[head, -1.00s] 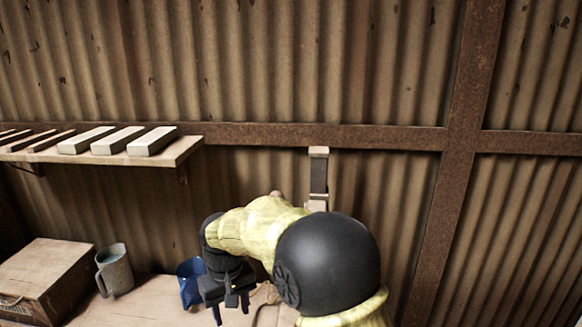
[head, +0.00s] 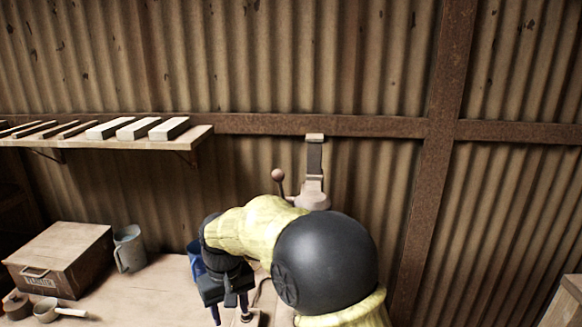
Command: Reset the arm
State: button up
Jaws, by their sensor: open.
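My gripper (head: 231,314) is at the lower middle of the head view, pointing down over the wooden bench (head: 150,290). Its fingers are apart and I see nothing held between them. My yellow-sleeved arm bends in from the lower right and covers part of the bench. Behind my arm stands the tile press (head: 314,175), with an upright dark column and a lever with a round knob (head: 278,175). The lower part of the press is hidden by my arm.
A blue cup (head: 195,262) is partly hidden behind my gripper. A grey mug (head: 129,249), a wooden box (head: 62,258) and a small pan (head: 47,310) stand to the left. A wall shelf (head: 180,144) holds several pale and brown bars.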

jog(key=s+d+f+m+t, duration=0.1)
jog(key=s+d+m, duration=0.1)
jog(key=d, duration=0.7)
jog(key=s+d+f+m, duration=0.1)
jog(key=s+d+m, duration=0.1)
jog(key=d, duration=0.8)
jog(key=s+d+f+m+t, duration=0.1)
jog(key=s+d+m, duration=0.1)
jog(key=s+d, duration=0.7)
jog(key=shift+d+f+t, duration=0.3)
jog(key=shift+d, duration=0.1)
jog(key=shift+w, duration=0.2)
